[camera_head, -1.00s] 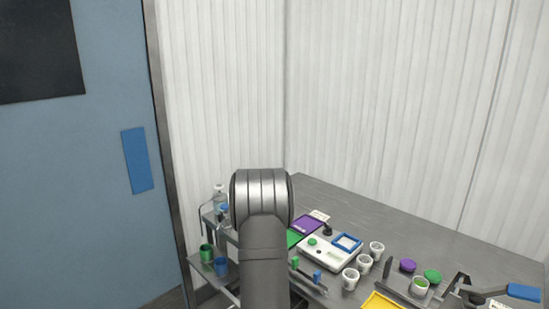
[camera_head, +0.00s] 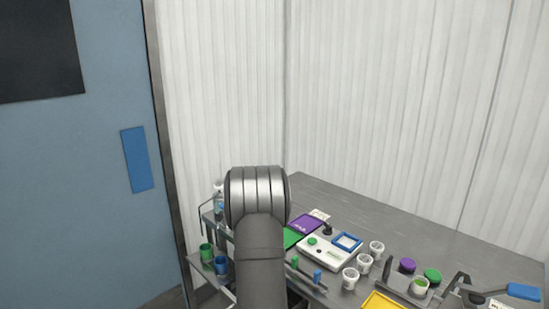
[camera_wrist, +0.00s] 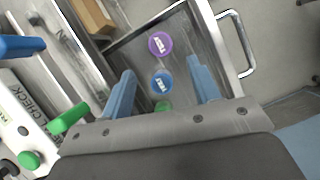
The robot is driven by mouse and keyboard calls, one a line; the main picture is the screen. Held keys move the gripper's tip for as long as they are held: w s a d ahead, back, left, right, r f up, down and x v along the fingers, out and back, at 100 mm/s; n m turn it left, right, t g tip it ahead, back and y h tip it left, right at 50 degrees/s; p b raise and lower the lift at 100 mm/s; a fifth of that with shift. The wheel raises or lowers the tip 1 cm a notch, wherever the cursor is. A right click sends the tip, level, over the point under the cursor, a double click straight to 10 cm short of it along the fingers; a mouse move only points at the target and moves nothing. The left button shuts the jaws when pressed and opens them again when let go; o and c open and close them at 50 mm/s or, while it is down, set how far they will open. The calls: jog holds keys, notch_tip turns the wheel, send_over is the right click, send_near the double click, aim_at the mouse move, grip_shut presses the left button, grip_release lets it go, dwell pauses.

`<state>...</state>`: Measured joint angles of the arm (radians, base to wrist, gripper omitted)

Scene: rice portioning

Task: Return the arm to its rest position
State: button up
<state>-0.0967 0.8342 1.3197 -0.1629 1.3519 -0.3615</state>
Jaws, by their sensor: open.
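My gripper (camera_wrist: 161,76) shows in the wrist view with its two blue fingers spread apart and nothing held between them. Beyond the fingers are a purple round lid (camera_wrist: 160,45), a blue round lid (camera_wrist: 162,82) and a green one (camera_wrist: 164,106), partly hidden by the gripper body. They sit in a grey metal tray (camera_wrist: 222,62). In the head view my arm stands upright in front of the table's left end, and the gripper itself does not show there.
The grey table (camera_head: 400,222) holds a white device (camera_head: 322,254), several white cups (camera_head: 376,247), a yellow tray (camera_head: 380,302) and a purple pad (camera_head: 306,223). A side shelf at left holds a green cup (camera_head: 206,253) and a blue cup (camera_head: 221,265). A blue door stands far left.

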jog(key=x, duration=0.8)
jog(key=shift+s+f, duration=0.15)
jog(key=shift+f, duration=0.15)
jog(key=shift+r, duration=0.35)
notch_tip(320, 180, up, 3)
jog(key=shift+r, duration=0.15)
jog(key=s+d+r, duration=0.6)
jog(key=d+r, duration=0.1)
jog(key=d, duration=0.3)
jog(key=w+d+r+n, duration=0.2)
jog(key=w+r, duration=0.4)
jog(key=w, duration=0.1)
jog(key=w+d+r+n+t, duration=0.1)
jog(key=w+d+r+n, duration=0.1)
jog(key=d, duration=0.5)
jog(key=w+d+r+n+t+h, duration=0.1)
jog(key=w+d+r+n+t, duration=0.1)
jog(key=w+d+n, duration=0.3)
jog(key=w+d+r+n+t+h, duration=0.1)
jog(key=w+d+r+n, duration=0.1)
jog(key=d, duration=0.7)
jog(key=shift+w+d+r+n+t, duration=0.35)
jog(key=shift+w+n, duration=0.3)
jog(key=shift+n, duration=0.55)
